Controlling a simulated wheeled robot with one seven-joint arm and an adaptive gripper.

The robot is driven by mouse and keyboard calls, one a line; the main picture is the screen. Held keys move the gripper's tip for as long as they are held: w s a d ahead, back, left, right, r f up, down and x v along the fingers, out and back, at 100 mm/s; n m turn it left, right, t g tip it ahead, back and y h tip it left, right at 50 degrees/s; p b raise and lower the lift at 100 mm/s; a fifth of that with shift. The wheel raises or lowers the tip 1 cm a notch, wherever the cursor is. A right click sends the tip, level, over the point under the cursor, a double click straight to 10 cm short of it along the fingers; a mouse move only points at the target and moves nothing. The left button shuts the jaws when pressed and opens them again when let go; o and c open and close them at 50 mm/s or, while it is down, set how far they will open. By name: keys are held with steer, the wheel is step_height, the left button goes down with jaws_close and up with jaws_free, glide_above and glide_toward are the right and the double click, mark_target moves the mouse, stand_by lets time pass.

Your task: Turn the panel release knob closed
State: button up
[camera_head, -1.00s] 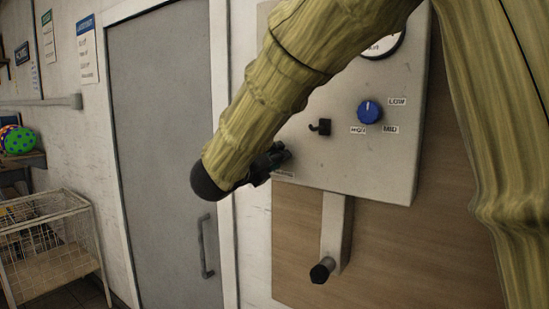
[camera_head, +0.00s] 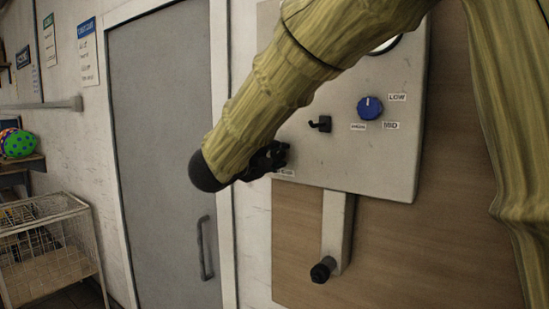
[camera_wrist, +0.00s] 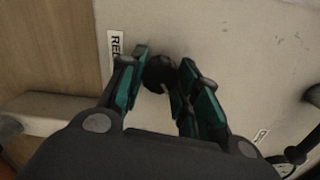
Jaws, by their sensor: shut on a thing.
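The panel release knob (camera_wrist: 159,73) is a small round black knob on the grey panel, seen in the wrist view beside a label that starts with "RE". My gripper (camera_wrist: 162,80) has its two teal-padded fingers around the knob, one on each side, and is shut on it. In the head view my gripper (camera_head: 277,157) is at the lower left corner of the grey panel (camera_head: 395,165). My forearm and gripper hide the knob there. How far the knob is turned is hard to tell.
A blue dial (camera_head: 370,108) with LOW and MID labels and a black hook-like switch (camera_head: 320,124) are on the panel. A lever with a black grip (camera_head: 322,270) hangs below. A grey door (camera_head: 165,150) and a wire cart (camera_head: 45,250) stand left.

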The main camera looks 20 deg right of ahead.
steer(key=n+p, duration=0.2)
steer(key=n, duration=0.4)
steer(key=shift+r+g, duration=0.1)
steer(key=shift+g, duration=0.2)
steer(key=shift+n+h+p, duration=0.3)
steer(key=shift+n+p, duration=1.05)
steer(key=shift+n, duration=0.85)
steer(key=o, duration=1.1)
steer(key=shift+a, duration=0.1)
steer(key=shift+c, duration=0.2)
steer(key=shift+a, duration=0.1)
steer(key=v, duration=1.1)
steer(key=shift+s+a, duration=0.2)
steer(key=shift+a, duration=0.1)
